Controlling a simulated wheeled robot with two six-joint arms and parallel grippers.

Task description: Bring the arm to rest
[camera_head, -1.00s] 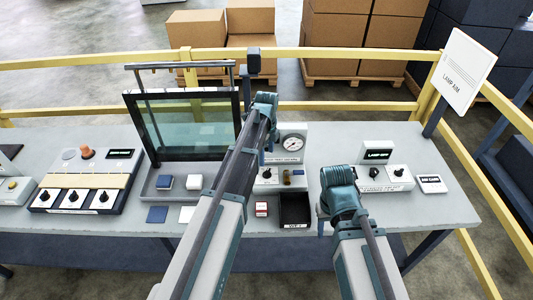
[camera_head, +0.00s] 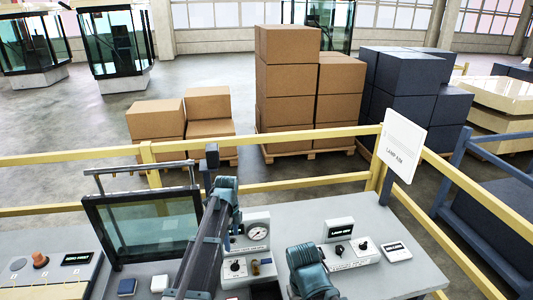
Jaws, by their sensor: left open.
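My left arm (camera_head: 208,245) reaches in from the bottom over the grey table, in front of the glazed frame's right side. Its teal wrist is at the top, and the left gripper (camera_head: 236,217) hangs below it, small and partly hidden, open, left of the dial gauge (camera_head: 257,232). I see nothing held in it. My right arm shows only as a teal joint (camera_head: 309,268) at the bottom edge, left of the lamp box; its gripper is out of sight.
The glazed frame (camera_head: 150,222) stands upright at left. The lamp switch box (camera_head: 350,252) and a small card (camera_head: 396,251) sit at right. A yellow rail (camera_head: 300,135) with a LAMP AIM sign (camera_head: 401,145) runs behind the table. Cartons (camera_head: 287,90) stand on pallets beyond.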

